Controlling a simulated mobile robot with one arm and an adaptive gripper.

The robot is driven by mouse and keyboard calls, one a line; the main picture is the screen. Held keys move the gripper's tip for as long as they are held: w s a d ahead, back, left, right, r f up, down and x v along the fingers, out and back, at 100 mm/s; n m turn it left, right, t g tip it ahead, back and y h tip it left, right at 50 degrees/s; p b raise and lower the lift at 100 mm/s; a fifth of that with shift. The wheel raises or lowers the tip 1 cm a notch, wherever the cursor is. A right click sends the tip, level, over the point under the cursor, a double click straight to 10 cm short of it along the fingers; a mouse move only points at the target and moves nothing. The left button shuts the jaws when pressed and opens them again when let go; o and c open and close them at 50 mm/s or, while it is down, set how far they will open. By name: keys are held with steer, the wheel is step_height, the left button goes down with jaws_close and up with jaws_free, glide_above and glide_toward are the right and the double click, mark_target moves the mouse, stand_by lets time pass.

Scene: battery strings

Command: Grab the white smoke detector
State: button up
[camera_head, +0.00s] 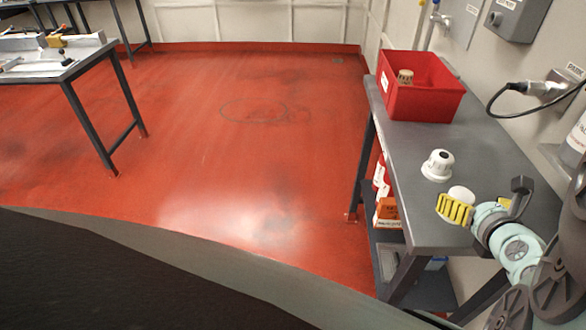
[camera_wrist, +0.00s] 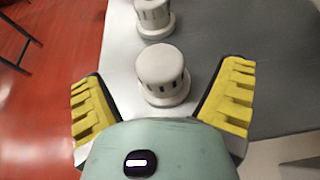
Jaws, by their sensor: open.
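Two white round, capped devices stand upright on the grey table. The nearer white smoke detector (camera_wrist: 163,76), with a plain domed top and dark slots round its side, is between and just beyond my open fingers in the wrist view. In the head view its top (camera_head: 461,193) shows behind my yellow finger, which hides its lower part. The farther white device (camera_head: 437,165) has a dark-marked top; in the wrist view it is at the top edge (camera_wrist: 154,18), partly cut off. My gripper (camera_head: 479,204) is open, with yellow ribbed fingers, and holds nothing.
The grey table (camera_head: 408,205) also bears a red bin (camera_head: 420,105) with a tan item inside. The wall runs along the table's right side. Boxes sit on its lower shelf. Red floor (camera_head: 240,150) is clear to the left.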

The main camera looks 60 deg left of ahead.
mark_target(464, 197)
steer(key=shift+x, duration=2.7)
steer(key=shift+s+a, duration=0.1)
steer(key=shift+s, duration=0.1)
steer(key=shift+c, duration=0.2)
steer(key=c, duration=1.4)
